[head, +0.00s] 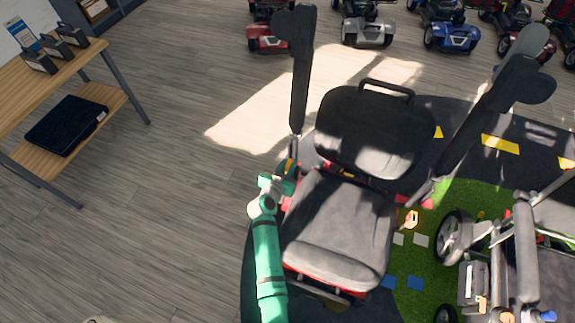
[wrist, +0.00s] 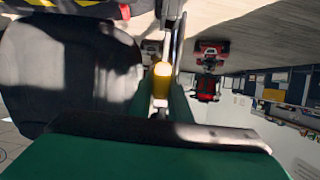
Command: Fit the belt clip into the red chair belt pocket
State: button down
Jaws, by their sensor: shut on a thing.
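The red chair (head: 340,235) has a grey seat, a black backrest and red parts low at its sides; both armrests are raised. My gripper (head: 288,172) is at the left rear corner of the seat, by the base of the left armrest. In the wrist view, my gripper (wrist: 160,95) is shut on a small yellow piece (wrist: 161,70), apparently the belt clip. A small yellow-orange patch shows at the gripper in the head view. The dark backrest (wrist: 70,75) fills the left of the wrist view. I cannot make out the belt pocket or whether the clip touches it.
The raised left armrest (head: 300,85) stands close beside my gripper. A wheelchair (head: 500,250) is at the right on green turf. A wooden table (head: 70,65) stands at the left. Several scooters line the back. The floor left of the chair is clear.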

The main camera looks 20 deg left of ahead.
jog(key=shift+a+f, duration=0.15)
jog(key=shift+f, duration=0.15)
jog(key=shift+w+f, duration=0.15)
jog(key=shift+f, duration=1.8)
jog(key=shift+f, duration=0.45)
jog(key=c, duration=1.6)
grip_release()
jog(key=shift+o, duration=0.2)
jog(key=shift+s, duration=0.3)
jog(key=v, duration=1)
jog(key=shift+r, duration=0.2)
jog(key=shift+s+f, duration=0.1)
